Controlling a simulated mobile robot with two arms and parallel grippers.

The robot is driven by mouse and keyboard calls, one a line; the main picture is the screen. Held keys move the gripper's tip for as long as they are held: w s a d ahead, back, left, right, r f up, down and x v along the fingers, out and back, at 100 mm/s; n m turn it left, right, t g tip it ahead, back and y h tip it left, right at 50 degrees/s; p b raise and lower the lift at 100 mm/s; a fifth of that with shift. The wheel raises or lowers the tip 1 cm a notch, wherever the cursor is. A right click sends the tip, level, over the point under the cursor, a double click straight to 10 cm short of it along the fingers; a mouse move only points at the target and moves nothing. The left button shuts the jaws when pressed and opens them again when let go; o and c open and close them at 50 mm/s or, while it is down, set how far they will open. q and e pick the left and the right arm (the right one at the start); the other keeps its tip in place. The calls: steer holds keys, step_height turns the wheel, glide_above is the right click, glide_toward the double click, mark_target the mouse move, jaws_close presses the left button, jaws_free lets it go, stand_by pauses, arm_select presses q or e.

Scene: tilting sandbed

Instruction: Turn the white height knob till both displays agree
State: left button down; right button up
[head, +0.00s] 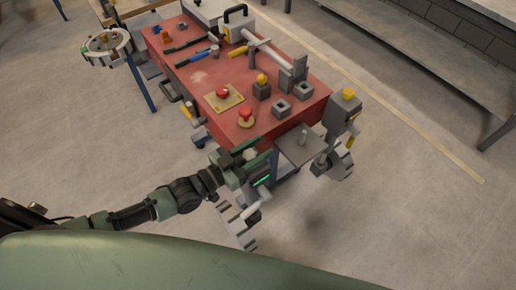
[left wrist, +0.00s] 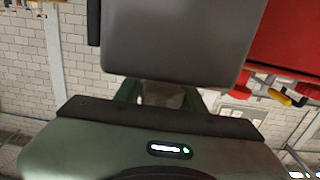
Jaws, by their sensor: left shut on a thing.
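My left gripper (head: 250,155) is at the near end of the red bench, below its top. It is shut on a small pale thing, which looks like the white height knob (head: 251,154), partly hidden by the fingers. In the left wrist view, a pale patch of the knob (left wrist: 163,94) shows between the green fingers, under a large grey plate (left wrist: 180,40) that hides most of the grip. The green light is on my own gripper. I cannot make out either display. My right gripper is in neither view.
The red bench (head: 200,75) carries tools, red buttons (head: 222,92) and grey blocks (head: 281,107). A grey side plate (head: 302,146) juts from its near end, beside a grey fixture with a yellow top (head: 347,95). Open floor lies to the right.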

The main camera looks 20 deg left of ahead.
mark_target(243, 159)
arm_select(q)
steer(key=c, duration=0.9)
jaws_free()
steer(key=shift+o, duration=0.2)
steer(key=b+v, duration=0.1)
steer(key=v, duration=0.6)
steer(key=shift+s+a, duration=0.25)
steer(key=shift+s, duration=0.05)
steer(key=shift+s, duration=0.1)
